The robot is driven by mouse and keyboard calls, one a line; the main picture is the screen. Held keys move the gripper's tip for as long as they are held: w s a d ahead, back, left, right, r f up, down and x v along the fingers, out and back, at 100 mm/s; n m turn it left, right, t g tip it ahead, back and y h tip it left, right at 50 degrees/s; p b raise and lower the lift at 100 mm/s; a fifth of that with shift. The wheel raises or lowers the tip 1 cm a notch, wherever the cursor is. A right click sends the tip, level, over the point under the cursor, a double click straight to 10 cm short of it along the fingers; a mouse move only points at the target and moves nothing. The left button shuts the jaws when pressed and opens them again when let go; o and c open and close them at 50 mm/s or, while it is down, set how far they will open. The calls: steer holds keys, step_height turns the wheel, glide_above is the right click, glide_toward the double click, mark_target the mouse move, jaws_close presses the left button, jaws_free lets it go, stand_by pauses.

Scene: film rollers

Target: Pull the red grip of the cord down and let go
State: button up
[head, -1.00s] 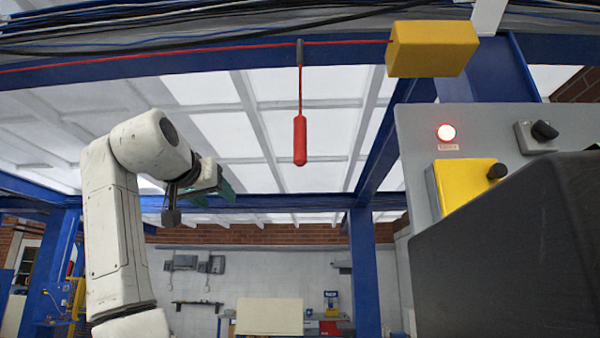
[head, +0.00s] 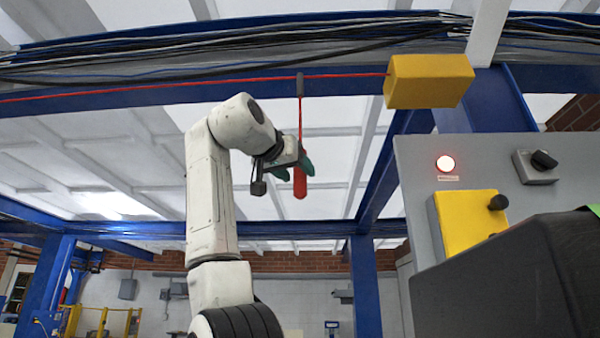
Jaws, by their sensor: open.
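The red grip (head: 300,185) hangs upright on a short red cord (head: 300,118) from the overhead line. My gripper (head: 295,169), with green fingertips, is at the grip's upper part and hides some of it. The fingers are open, one showing on each side of the grip in the picture. I cannot tell whether they touch it or how far they are from it in depth.
A yellow box (head: 429,81) sits on the blue beam at the end of the red line. A grey panel (head: 415,180) with a lit red lamp (head: 446,163) and black knobs stands at the right. The space below the grip is clear.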

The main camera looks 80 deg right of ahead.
steer(key=shift+x, duration=1.4)
jaws_close()
